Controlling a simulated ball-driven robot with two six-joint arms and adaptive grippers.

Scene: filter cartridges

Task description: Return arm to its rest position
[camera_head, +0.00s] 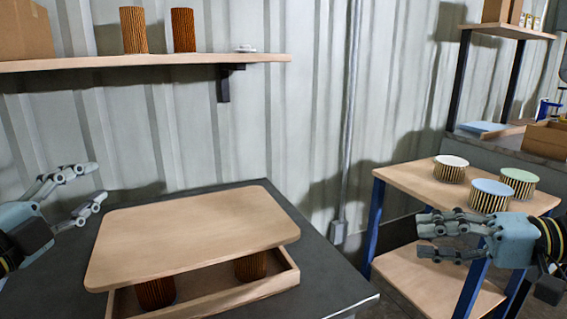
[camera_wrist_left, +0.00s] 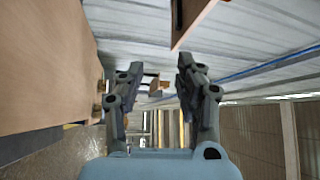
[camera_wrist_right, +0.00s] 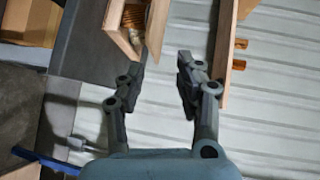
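My left gripper (camera_head: 92,183) is open and empty at the left, beside the wooden board; its two spread fingers also show in the left wrist view (camera_wrist_left: 160,62). My right gripper (camera_head: 422,235) is open and empty at the right, in front of the small wooden cart (camera_head: 400,177). In the right wrist view its fingers (camera_wrist_right: 162,58) are apart with nothing between them. The wooden board (camera_head: 195,230) lies above a shallow wooden tray (camera_head: 235,296) on the dark table. Two brown pleated cartridges (camera_head: 155,292) (camera_head: 251,266) show under the board, partly hidden by it.
A wall shelf (camera_head: 150,60) holds two brown cartridges (camera_head: 133,30) (camera_head: 183,30), a cardboard box (camera_head: 25,30) and a small white disc (camera_head: 245,48). White-, blue- and green-capped cartridges (camera_head: 451,168) (camera_head: 490,196) (camera_head: 518,182) stand on the cart. The dark table (camera_head: 335,290) is clear right of the tray.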

